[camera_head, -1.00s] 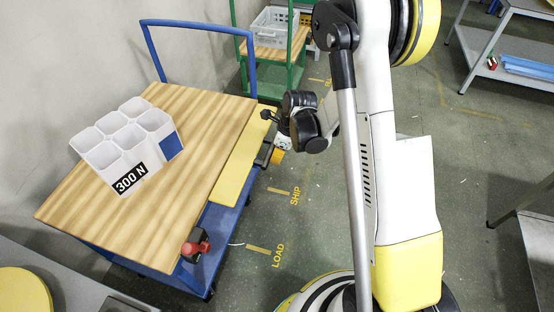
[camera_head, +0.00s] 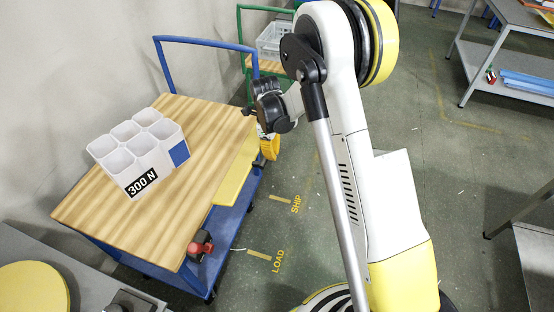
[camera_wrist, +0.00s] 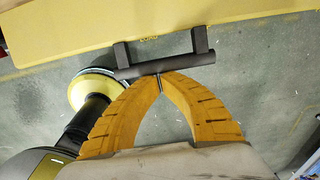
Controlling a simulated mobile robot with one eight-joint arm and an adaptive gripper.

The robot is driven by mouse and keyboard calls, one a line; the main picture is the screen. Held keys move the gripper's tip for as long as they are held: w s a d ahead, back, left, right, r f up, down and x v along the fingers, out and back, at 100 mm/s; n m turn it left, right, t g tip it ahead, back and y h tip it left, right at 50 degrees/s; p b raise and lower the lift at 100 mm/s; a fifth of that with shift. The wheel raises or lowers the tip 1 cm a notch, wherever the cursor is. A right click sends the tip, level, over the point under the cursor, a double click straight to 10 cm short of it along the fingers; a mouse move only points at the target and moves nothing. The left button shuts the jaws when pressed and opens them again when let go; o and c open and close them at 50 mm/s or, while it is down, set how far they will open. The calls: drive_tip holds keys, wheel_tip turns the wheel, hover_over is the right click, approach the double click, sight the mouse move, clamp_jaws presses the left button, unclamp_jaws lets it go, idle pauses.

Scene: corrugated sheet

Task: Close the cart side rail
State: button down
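The cart (camera_head: 110,222) has a wooden top and a blue frame. Its yellow side rail (camera_head: 236,178) runs along the right long side, next to the wooden top; its exact tilt is hard to tell. In the wrist view the yellow rail (camera_wrist: 200,22) crosses the top, with a dark bar handle (camera_wrist: 190,62) on two brackets. My gripper (camera_wrist: 160,76) has yellow curved fingers whose tips come together right at the handle bar. The bar does not show between the fingers. In the head view my gripper (camera_head: 269,150) is beside the rail's far part, largely hidden by my wrist.
A white six-cell box marked 300 N (camera_head: 140,160) stands on the cart top. A red-and-black device (camera_head: 200,246) sits at the near right corner. A green cart with a grey crate (camera_head: 272,40) stands behind. Grey tables (camera_head: 500,82) stand right; floor between is clear.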

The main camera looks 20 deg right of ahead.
drive_tip(key=w+a+r+p, duration=0.4)
drive_tip(key=w+a+r, duration=0.4)
drive_tip(key=a, duration=0.3)
drive_tip(key=shift+w+a, duration=0.2)
drive_tip(key=shift+a, duration=0.05)
idle(0.4)
idle(1.7)
